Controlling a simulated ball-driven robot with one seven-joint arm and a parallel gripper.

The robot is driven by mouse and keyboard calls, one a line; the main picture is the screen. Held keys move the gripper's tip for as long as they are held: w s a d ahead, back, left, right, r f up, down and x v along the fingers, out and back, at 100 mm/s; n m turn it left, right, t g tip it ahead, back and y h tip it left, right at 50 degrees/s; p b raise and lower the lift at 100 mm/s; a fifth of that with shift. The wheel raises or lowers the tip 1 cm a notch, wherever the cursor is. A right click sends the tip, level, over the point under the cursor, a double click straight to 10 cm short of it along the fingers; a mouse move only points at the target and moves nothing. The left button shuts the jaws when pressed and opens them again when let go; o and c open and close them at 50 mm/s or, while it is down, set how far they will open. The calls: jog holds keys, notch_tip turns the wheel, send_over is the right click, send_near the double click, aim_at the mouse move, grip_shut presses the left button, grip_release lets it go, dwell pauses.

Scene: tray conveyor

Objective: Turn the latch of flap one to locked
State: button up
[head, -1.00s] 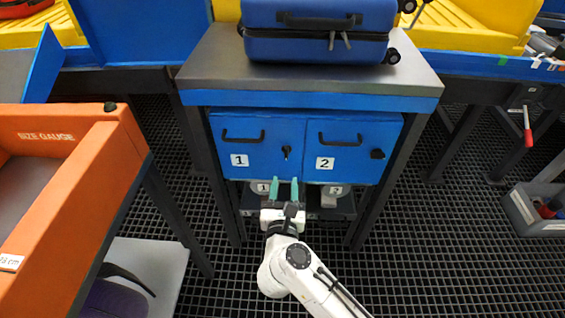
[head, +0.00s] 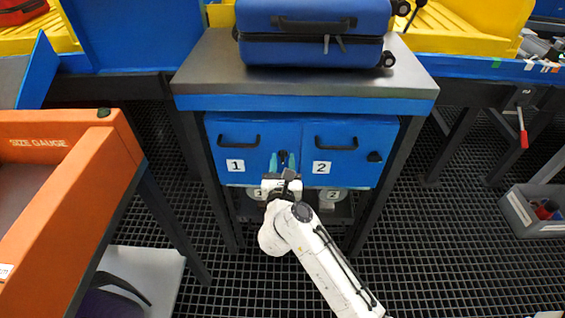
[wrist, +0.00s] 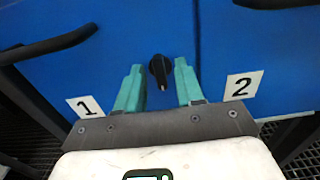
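Flap one (head: 225,160) is a blue door with a "1" label and a black handle, under the metal-topped table. Its latch, a small black knob, shows in the wrist view (wrist: 159,70) near the flap's right edge, with its pale-tipped pointer hanging down. My gripper (head: 283,160) is open, with its two teal fingers pointing at the flap. In the wrist view, the fingertips (wrist: 159,74) stand to the left and right of the latch with gaps on both sides. Contact with the latch is not visible. In the head view the gripper partly hides the latch.
Flap two (head: 345,150) is to the right, with its own black latch (head: 374,157). A blue suitcase (head: 312,50) lies on the table (head: 210,70). An orange size gauge (head: 100,165) stands at the left. A grey bin (head: 520,215) sits on the right floor.

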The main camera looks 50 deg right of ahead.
grip_shut()
jog(key=shift+r+p, duration=0.1)
jog(key=shift+p, duration=0.3)
jog(key=n+p, duration=0.2)
jog(key=shift+w+r+p, duration=0.1)
jog(key=shift+r+p, duration=0.05)
jog(key=shift+p, duration=0.15)
jog(key=n+p, duration=0.3)
jog(key=p, duration=0.1)
jog(key=shift+a, duration=0.1)
jog(key=shift+w+f+n+p, duration=0.1)
jog(key=shift+f+n+p, duration=0.1)
jog(key=shift+n+p, duration=2.6)
jog(key=shift+w+f+n+p, duration=0.1)
jog(key=shift+f+n+p, duration=0.1)
jog(key=shift+n+p, duration=2.6)
jog(key=shift+n+b, duration=0.7)
jog(key=shift+n, duration=0.3)
